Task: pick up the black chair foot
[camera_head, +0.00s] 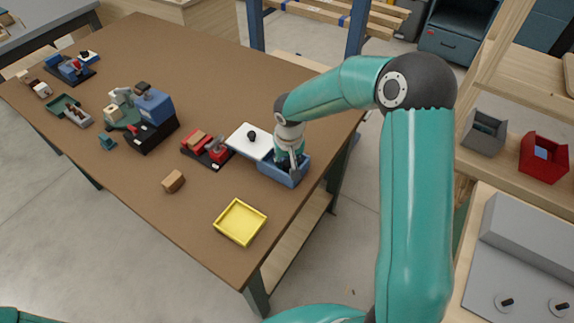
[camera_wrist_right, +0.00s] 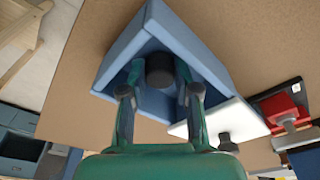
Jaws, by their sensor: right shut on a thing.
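The black chair foot (camera_wrist_right: 160,70) is a short dark cylinder. In the right wrist view it sits between the fingers of my right gripper (camera_wrist_right: 158,85), inside a blue bin (camera_wrist_right: 120,48). In the head view my right gripper (camera_head: 289,165) reaches down into the blue bin (camera_head: 284,178) near the table's right edge. Its fingers are shut on the foot, which the gripper and bin walls hide there. My left gripper is not in view.
A white panel (camera_head: 240,146) with a black knob (camera_head: 252,135) lies beside the bin. A red device (camera_head: 210,150), a wooden block (camera_head: 173,181) and a yellow tray (camera_head: 240,222) are nearby on the brown table (camera_head: 130,215). The table's front middle is clear.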

